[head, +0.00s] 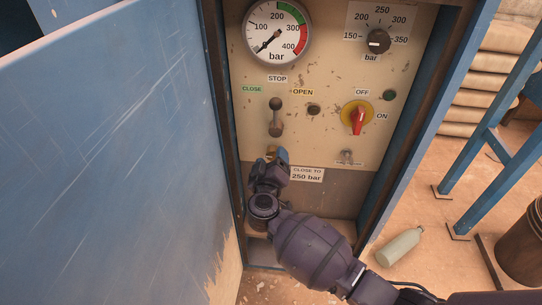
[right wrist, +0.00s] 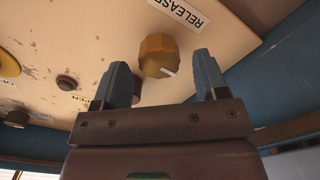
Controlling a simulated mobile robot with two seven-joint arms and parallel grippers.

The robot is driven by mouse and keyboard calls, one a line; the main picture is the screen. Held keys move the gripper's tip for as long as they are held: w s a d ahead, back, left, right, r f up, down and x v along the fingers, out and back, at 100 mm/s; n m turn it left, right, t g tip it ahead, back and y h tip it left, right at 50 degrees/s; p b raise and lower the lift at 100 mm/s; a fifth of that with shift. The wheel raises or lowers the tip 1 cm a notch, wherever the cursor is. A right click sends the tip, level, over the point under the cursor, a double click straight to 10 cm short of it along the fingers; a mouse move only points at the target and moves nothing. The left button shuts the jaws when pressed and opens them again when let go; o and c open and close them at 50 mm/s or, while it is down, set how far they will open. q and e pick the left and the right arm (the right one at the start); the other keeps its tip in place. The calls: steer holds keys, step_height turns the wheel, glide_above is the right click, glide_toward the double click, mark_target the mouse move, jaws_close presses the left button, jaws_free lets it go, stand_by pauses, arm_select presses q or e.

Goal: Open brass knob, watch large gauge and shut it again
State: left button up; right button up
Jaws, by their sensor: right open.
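The brass knob (right wrist: 158,52) is on the panel beside a RELEASE label, with a white mark on its rim. In the head view the brass knob (head: 270,150) is mostly hidden by my right gripper (head: 277,160). In the right wrist view my right gripper (right wrist: 160,62) is open, one finger on each side of the knob, with gaps between. I cannot tell if the fingertips reach past its face. The large gauge (head: 277,33) at the panel's top left has its needle at the lower left, near the bottom of the scale. My left gripper is not in view.
A black pressure dial (head: 378,41), a lever (head: 276,118), a red switch on yellow (head: 358,119) and a CLOSE TO 250 bar label (head: 307,174) are on the panel. The blue door (head: 120,150) stands at left. A bottle (head: 399,246) lies on the floor.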

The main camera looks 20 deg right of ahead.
steer(key=shift+b+x, duration=0.3)
steer(key=shift+x, duration=0.75)
steer(key=shift+w, duration=0.1)
steer(key=shift+r, duration=0.1)
steer(key=c, duration=0.9)
